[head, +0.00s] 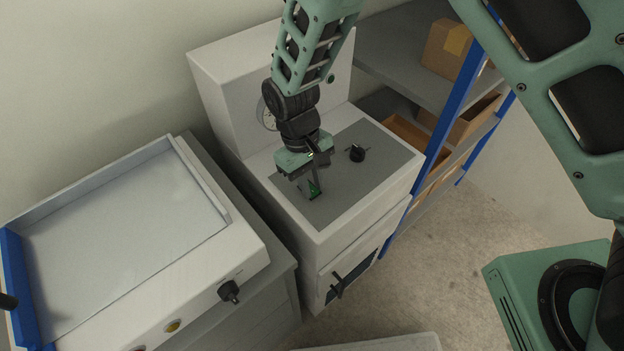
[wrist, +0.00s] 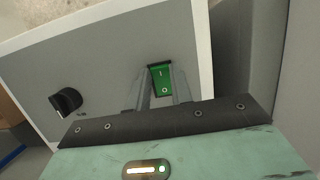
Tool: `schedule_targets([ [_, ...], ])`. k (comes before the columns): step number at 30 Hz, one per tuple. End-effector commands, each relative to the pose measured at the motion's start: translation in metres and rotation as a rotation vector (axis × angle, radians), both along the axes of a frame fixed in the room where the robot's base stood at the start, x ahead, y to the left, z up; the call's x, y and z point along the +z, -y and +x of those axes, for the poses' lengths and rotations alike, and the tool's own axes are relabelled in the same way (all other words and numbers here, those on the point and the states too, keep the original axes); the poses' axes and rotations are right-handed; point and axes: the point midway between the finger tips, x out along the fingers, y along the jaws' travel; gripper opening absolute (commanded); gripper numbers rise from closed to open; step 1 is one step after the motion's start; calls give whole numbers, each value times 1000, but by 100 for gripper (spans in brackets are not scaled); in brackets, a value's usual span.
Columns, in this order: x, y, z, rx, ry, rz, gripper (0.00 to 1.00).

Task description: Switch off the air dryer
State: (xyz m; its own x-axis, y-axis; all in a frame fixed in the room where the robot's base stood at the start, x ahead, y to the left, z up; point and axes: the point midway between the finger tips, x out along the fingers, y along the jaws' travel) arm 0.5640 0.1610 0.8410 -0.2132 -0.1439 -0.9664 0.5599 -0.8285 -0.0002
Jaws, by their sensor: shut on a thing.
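The white machine that I take for the air dryer (head: 225,75) stands in the middle of the head view, with a grey panel (head: 345,180) on top. On that panel is a green rocker switch (head: 314,189), marked I at one end and O at the other in the wrist view (wrist: 161,80). My gripper (head: 312,176) reaches down to the panel, its fingers on either side of the green switch and shut on it. The fingers partly hide the switch in the head view. I cannot tell which way the rocker is tilted.
A black knob (head: 356,153) sits on the same panel beside the switch. A gauge (head: 267,115) on the back housing is partly behind my arm. A black-handled door is on the front. A white tray-topped machine (head: 120,235) stands left; shelving with cardboard boxes (head: 447,50) stands right.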

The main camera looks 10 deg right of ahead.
Motion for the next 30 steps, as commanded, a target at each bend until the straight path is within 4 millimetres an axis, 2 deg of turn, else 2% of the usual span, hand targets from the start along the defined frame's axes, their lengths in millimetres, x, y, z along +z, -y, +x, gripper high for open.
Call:
schedule_targets([
  [1, 0, -1, 0, 0, 2, 1, 0],
  [2, 0, -1, 0, 0, 2, 1, 30],
  [3, 0, -1, 0, 0, 2, 1, 41],
  [4, 0, -1, 0, 0, 2, 1, 44],
  [13, 2, 0, 1, 0, 2, 2, 44],
  [17, 13, -3, 4, 0, 4, 4, 44],
  [20, 29, -5, 7, 0, 5, 5, 44],
  [30, 107, -17, 25, 0, 7, 6, 44],
])
